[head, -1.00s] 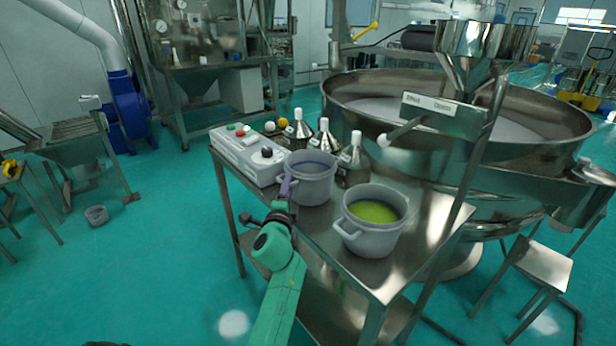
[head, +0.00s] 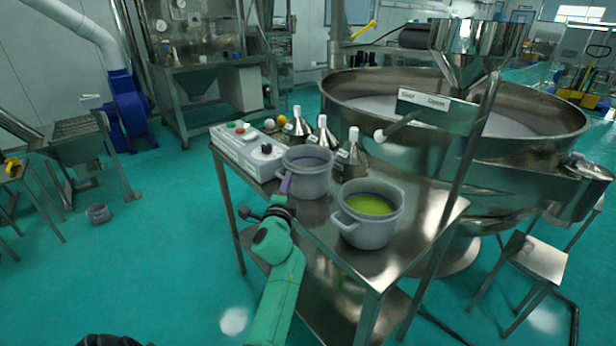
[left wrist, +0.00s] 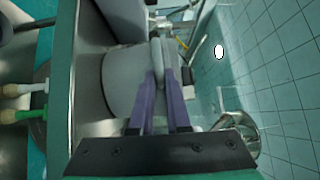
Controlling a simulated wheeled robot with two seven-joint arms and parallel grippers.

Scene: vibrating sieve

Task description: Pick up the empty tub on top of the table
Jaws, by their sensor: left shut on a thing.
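The empty grey tub (head: 309,180) stands upright at the left part of the steel table (head: 400,254), beside the control box. My left gripper (head: 286,184) is at the tub's near left side, with its purple fingers shut on the tub's side handle. In the left wrist view the fingers (left wrist: 163,92) close on the grey handle, and the tub's wall (left wrist: 120,82) is to their left. I cannot tell whether the tub's base is clear of the table. A second grey tub (head: 366,233) with yellow-green contents stands to the right. My right gripper is not in view.
A control box (head: 243,154) with buttons and several steel bottles (head: 352,158) with white tops stand close behind the empty tub. The large round sieve (head: 380,92) is behind the table.

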